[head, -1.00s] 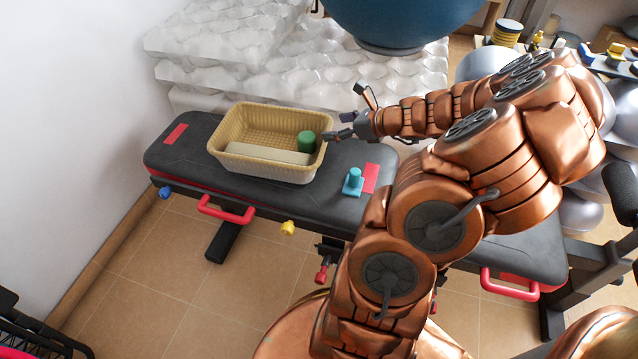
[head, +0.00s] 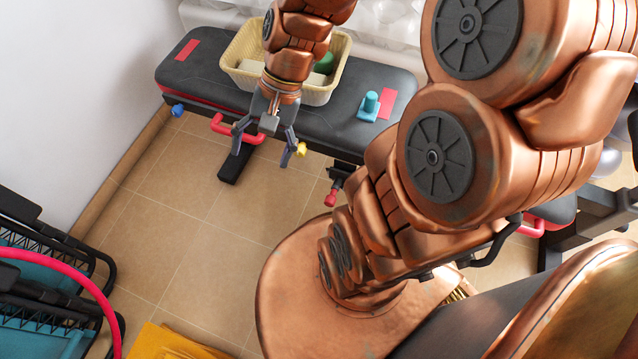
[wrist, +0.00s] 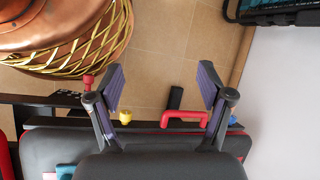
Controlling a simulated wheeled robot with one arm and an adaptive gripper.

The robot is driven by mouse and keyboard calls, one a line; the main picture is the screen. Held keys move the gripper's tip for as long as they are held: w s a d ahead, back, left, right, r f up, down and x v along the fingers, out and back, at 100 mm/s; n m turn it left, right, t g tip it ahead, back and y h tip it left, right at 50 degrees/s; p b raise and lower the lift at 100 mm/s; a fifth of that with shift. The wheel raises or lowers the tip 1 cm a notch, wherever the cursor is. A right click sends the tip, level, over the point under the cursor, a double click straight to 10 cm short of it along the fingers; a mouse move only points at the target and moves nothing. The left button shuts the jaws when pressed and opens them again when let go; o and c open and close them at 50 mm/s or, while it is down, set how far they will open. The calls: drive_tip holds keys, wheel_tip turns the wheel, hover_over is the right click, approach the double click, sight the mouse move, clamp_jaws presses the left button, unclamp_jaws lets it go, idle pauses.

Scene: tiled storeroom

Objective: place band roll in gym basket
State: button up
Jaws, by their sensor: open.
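The gym basket (head: 316,96) is a woven yellow-beige tub standing on the black padded bench. A green roll (head: 325,63), which looks like the band roll, stands inside the basket at its right end. A pale block also lies in the basket, mostly hidden by my arm. My gripper (head: 263,153) is open and empty, fingers down, in front of the bench's near edge and apart from the basket. In the wrist view my gripper (wrist: 161,84) has nothing between its fingers; floor and the bench edge lie beyond.
The bench has a red handle (head: 238,130). Black-framed items (head: 55,285) stand at lower left, near a yellow thing (head: 175,343). Tiled floor (head: 215,205) between is open.

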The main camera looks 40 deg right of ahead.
drive_tip(key=s+d+r+n+g+h, duration=0.1)
drive_tip(key=s+n+h, duration=0.4)
drive_tip(key=s, duration=0.8)
drive_tip(key=d+n+g, duration=0.1)
drive_tip(key=n, duration=0.2)
drive_tip(key=shift+d+n+g+h, duration=0.3)
drive_tip(key=shift+d+g+h, duration=0.1)
drive_tip(key=shift+r, duration=0.1)
